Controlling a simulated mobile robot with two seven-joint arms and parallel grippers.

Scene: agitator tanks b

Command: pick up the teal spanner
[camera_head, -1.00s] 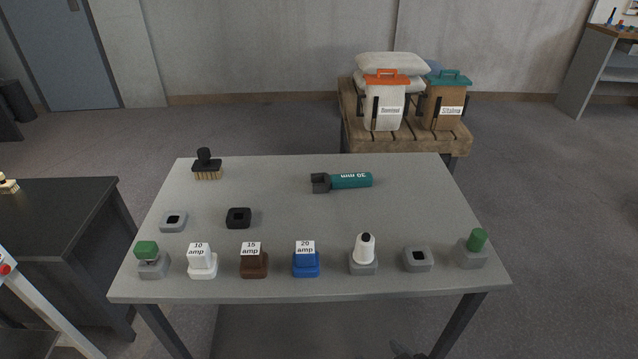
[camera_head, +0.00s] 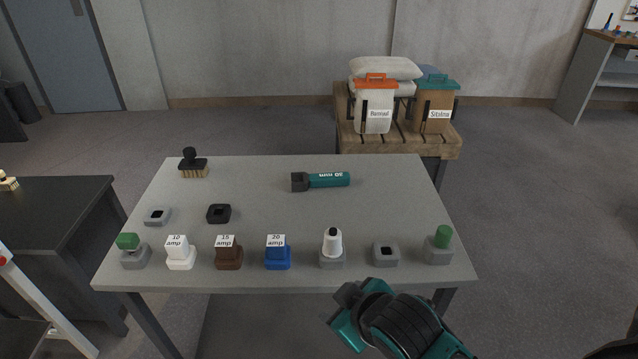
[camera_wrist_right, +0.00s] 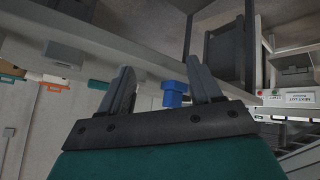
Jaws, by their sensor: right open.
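The teal spanner (camera_head: 322,180) lies on the far middle of the grey table (camera_head: 270,205), its dark jaw end to the left and white lettering on its handle. My right arm shows at the front edge of the table in the head view, far short of the spanner. In the right wrist view my right gripper (camera_wrist_right: 163,82) is open, its two dark fingers apart with nothing held between them. A blue block (camera_wrist_right: 173,92) shows beyond the fingers there. My left gripper is not in view.
Along the near edge stand fuse blocks, including the 20 amp one (camera_head: 277,253), a white-topped piece (camera_head: 332,247) and a green-topped piece (camera_head: 440,244). A brush (camera_head: 193,164) stands at the back left. The table around the spanner is clear.

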